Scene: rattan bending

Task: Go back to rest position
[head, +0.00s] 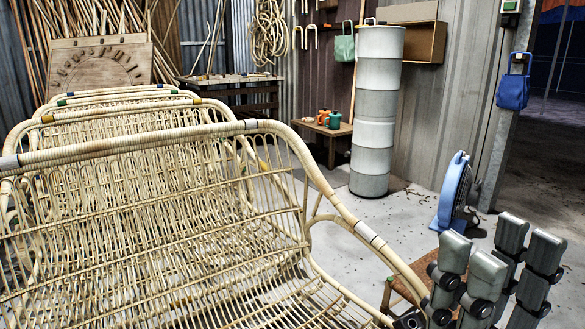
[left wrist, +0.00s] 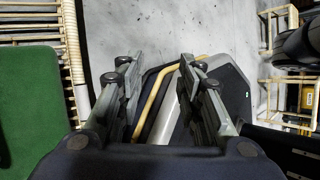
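My right gripper (head: 493,262) shows at the bottom right of the head view, its grey fingers pointing up and apart with nothing between them. My left gripper does not show clearly in the head view. In the left wrist view my left gripper (left wrist: 160,85) is open, its two fingers well apart. A tan curved strip (left wrist: 158,97) shows behind the gap between these fingers, over a dark and grey body; I cannot tell whether it touches them. No object is visibly held by either gripper.
Rattan bench frames (head: 150,200) fill the left and middle of the head view. A blue fan (head: 453,190) stands beyond my right gripper. A tall grey cylinder stack (head: 376,110) stands farther back. Bare concrete floor shows around them. A green mat (left wrist: 30,110) lies left in the wrist view.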

